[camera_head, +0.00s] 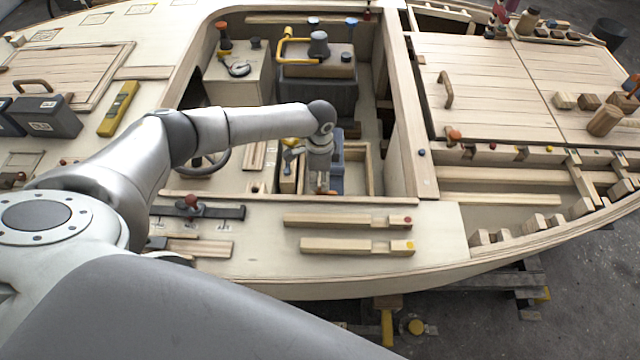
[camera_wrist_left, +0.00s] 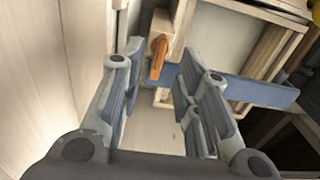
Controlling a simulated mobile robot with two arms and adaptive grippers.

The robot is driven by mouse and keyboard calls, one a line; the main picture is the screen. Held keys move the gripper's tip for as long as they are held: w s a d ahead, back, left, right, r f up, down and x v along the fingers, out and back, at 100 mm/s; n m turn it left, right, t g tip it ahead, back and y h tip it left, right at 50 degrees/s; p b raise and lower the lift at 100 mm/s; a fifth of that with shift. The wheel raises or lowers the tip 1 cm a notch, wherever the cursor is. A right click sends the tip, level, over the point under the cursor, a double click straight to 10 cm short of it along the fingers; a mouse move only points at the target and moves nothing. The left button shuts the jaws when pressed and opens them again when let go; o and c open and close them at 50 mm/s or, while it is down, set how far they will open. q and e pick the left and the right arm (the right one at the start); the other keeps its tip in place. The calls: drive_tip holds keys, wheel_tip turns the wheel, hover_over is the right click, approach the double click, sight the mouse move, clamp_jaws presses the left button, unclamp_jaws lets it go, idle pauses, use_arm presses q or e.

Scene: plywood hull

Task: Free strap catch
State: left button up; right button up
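My left gripper (camera_head: 319,184) reaches down into the hull's open well, beside a blue strap (camera_head: 337,160). In the left wrist view my left gripper (camera_wrist_left: 160,85) is open, its two padded fingers apart with nothing gripped. An orange lever (camera_wrist_left: 157,58), which looks like the strap catch, stands by a pale wooden block just beyond the gap between the fingertips. The blue strap (camera_wrist_left: 262,93) runs right from behind the right finger, across a wooden frame. My right gripper is not in view.
A wooden rim (camera_head: 372,170) frames the well around the gripper. A grey box with a yellow handle (camera_head: 318,75) and a cabinet with a gauge (camera_head: 238,70) stand behind it. A steering wheel (camera_head: 205,160) is to the left. Two wooden bars (camera_head: 345,220) lie on the near deck.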

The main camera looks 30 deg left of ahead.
sight(320, 187)
use_arm(q)
drive_tip(key=shift+f, duration=2.05)
drive_tip(key=shift+c, duration=0.3)
clamp_jaws()
